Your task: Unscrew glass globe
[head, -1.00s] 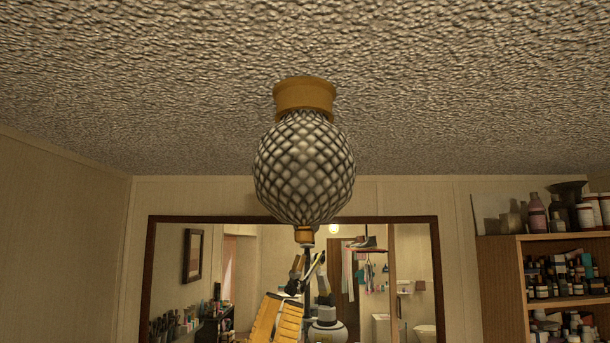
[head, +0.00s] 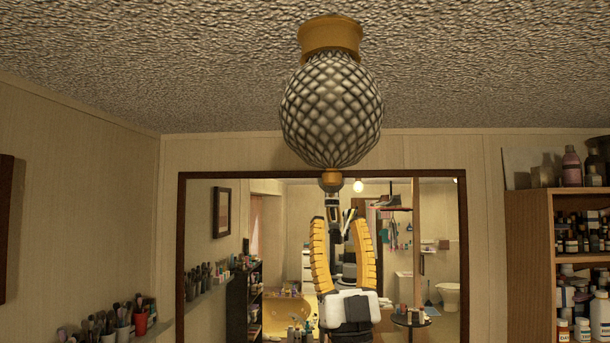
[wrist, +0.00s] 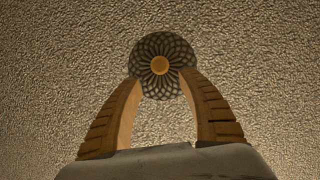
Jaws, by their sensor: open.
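The glass globe (head: 331,108) is round with a dark diamond lattice pattern. It hangs from a gold collar (head: 330,36) on the ceiling, with a small gold knob (head: 331,179) at its bottom. My gripper (head: 338,220) points up below the globe, its two yellow fingers open, curved and empty. In the wrist view the globe (wrist: 160,48) is seen from beneath, its gold knob (wrist: 160,65) centred between the fingertips of my gripper (wrist: 160,78). The fingertips overlap the globe's lower edge in that picture; the gap to it is hard to judge.
A large framed mirror (head: 440,176) on the far wall reflects the room behind my gripper. A wooden shelf (head: 530,225) with bottles stands at the right. Cups of brushes (head: 122,322) stand at the lower left. The space around the globe is clear below the textured ceiling (head: 180,60).

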